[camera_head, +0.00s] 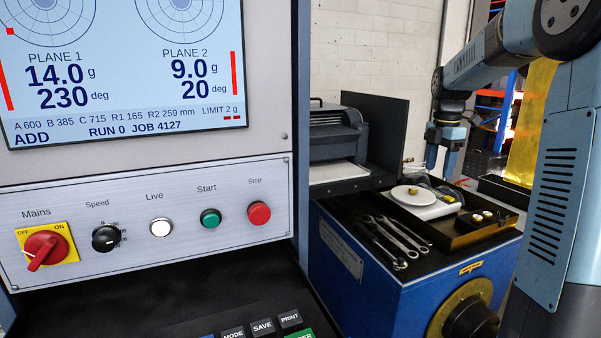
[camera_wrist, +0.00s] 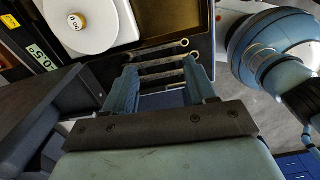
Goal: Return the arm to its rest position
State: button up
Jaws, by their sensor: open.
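My gripper (camera_head: 444,150) hangs at the end of my blue arm, above the back of the blue cabinet in the head view. In the wrist view my gripper (camera_wrist: 165,84) shows two blue fingers standing apart with nothing between them. Several spanners (camera_wrist: 160,68) lie on the cabinet top beyond the fingertips. They also show in the head view (camera_head: 396,236). The arm is bent, with its upper links at the top right of the head view.
A white scale (camera_head: 420,201) with a round pan stands in a dark tray (camera_head: 478,236) holding small pieces. The balancing machine's panel (camera_head: 150,225) fills the left, its screen (camera_head: 120,75) reading 14.0 g and 9.0 g. A printer (camera_head: 337,140) stands behind the spanners.

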jog(key=s+a+r+m+t+h, duration=0.1)
jog(key=s+a+r+m, duration=0.2)
jog(key=s+a+m, duration=0.4)
jog(key=s+a+f+m+t, duration=0.1)
jog(key=s+a+m+t, duration=0.1)
jog(key=s+m, duration=0.5)
jog(key=s+a+f+m+t+y, duration=0.1)
jog(key=s+a+m, duration=0.3)
jog(key=s, duration=1.3)
jog(key=f+m+t, duration=0.1)
jog(key=m, duration=0.2)
jog(key=shift+s+a+f+m, duration=0.2)
jog(key=shift+s+f+m, duration=0.1)
jog(key=shift+c, duration=1.3)
